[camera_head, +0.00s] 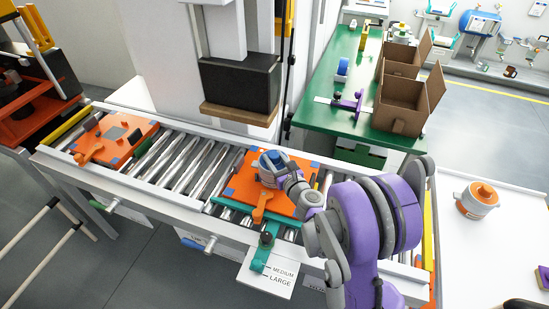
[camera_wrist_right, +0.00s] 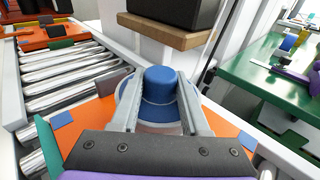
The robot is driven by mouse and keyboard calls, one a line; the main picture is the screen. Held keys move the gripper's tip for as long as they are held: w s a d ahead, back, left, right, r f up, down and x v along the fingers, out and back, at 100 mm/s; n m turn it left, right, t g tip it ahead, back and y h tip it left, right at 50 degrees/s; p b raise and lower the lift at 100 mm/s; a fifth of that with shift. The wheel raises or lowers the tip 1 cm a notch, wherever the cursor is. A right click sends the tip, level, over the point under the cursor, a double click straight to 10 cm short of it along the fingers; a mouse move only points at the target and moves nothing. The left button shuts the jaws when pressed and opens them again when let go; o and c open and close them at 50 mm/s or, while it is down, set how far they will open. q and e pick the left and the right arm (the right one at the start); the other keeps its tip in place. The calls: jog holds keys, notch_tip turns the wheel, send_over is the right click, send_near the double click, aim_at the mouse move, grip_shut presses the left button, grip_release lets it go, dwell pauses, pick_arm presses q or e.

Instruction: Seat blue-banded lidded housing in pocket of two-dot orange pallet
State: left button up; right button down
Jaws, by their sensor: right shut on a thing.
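The blue-banded lidded housing (camera_head: 268,164) has a blue lid with a round knob, which shows large in the right wrist view (camera_wrist_right: 158,86). My right gripper (camera_head: 279,166) is shut on the knob, with a finger on each side. The housing is over the middle of an orange pallet (camera_head: 286,206) on the roller conveyor. The pocket under it is hidden, so I cannot tell whether the housing is down in it. The pallet's dots cannot be made out. My left gripper is not in view.
Another orange pallet (camera_head: 112,138) lies at the conveyor's left end. A black press head (camera_head: 240,82) hangs behind the held housing. An orange-banded housing (camera_head: 478,201) stands on the white table at right. Cardboard boxes (camera_head: 405,104) stand on the green table.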

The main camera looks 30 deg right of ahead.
jog(key=shift+c, duration=1.6)
grip_release()
jog(key=shift+s, duration=0.15)
jog(key=s+r, duration=0.1)
jog(key=s, duration=0.9)
jog(key=shift+s+a+r+b, duration=0.15)
jog(key=shift+s+a+b, duration=0.1)
jog(key=shift+a+b, duration=0.15)
jog(key=s+a+r+n+g+y+p, duration=0.2)
jog(key=a+n+y, duration=0.1)
jog(key=a+n, duration=0.5)
jog(key=s+a+r+n+g+y+p, duration=0.25)
jog(key=a+n, duration=0.45)
jog(key=n, duration=0.4)
jog(key=s+r+n+g+h+p, duration=0.1)
jog(key=s+n+g+h+p, duration=0.2)
jog(key=s+n, duration=1)
jog(key=d+n+g+h, duration=0.1)
jog(key=n+g, duration=0.2)
jog(key=n, duration=0.2)
jog(key=shift+r+g+p, duration=0.2)
jog(key=shift+g+p, duration=0.15)
